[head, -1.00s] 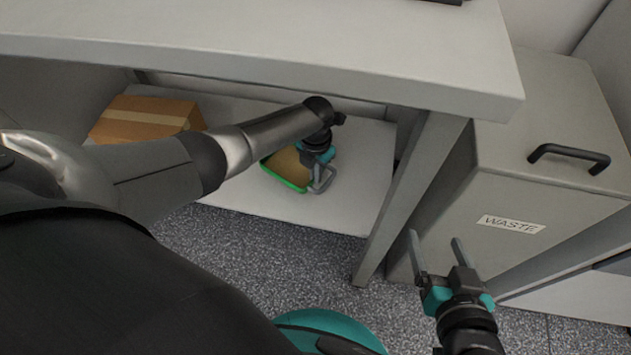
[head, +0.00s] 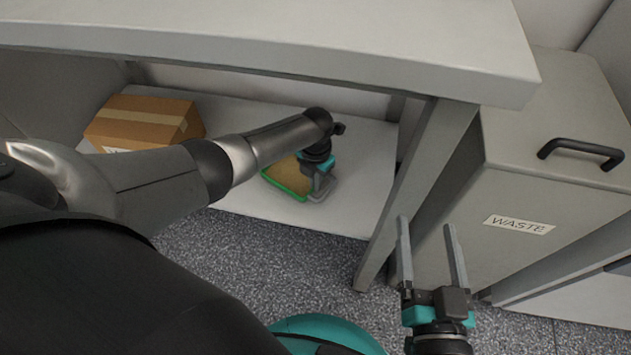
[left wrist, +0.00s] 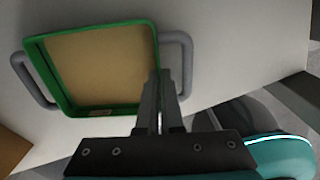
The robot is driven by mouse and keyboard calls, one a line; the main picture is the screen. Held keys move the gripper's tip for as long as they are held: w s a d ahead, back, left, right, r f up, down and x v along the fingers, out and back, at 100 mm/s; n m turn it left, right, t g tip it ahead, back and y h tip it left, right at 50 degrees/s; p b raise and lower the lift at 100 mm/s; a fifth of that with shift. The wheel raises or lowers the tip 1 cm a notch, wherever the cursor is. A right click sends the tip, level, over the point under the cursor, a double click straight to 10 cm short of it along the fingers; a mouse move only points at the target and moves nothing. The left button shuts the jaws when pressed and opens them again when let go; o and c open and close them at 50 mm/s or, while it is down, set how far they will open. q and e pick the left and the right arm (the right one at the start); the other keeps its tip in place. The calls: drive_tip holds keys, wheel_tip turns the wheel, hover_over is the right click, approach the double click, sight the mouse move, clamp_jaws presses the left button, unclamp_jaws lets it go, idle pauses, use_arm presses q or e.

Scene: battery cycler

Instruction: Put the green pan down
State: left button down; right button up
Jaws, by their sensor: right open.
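The green pan (head: 284,189) has a green rim, a tan inside and grey handles. It is at the low white shelf under the table, level or nearly so; I cannot tell whether it fully touches the shelf. My left gripper (head: 321,186) reaches down at the pan's right handle. In the left wrist view the pan (left wrist: 105,111) fills the upper left, and the left fingers (left wrist: 166,82) are close together at the right handle, seemingly shut on it. My right gripper (head: 427,222) is open and empty, in front of the table leg and waste bin.
A cardboard box (head: 146,120) stands on the shelf (head: 345,215) to the left. The tabletop (head: 300,40) overhangs the shelf, and a table leg (head: 420,190) stands to its right. A grey waste bin (head: 540,170) is further right. The shelf right of the pan is bare.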

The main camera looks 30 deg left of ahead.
use_arm(q)
drive_tip(key=c, duration=1.5)
unclamp_jaws()
drive_tip(key=shift+f, duration=0.15)
drive_tip(key=o, duration=0.4)
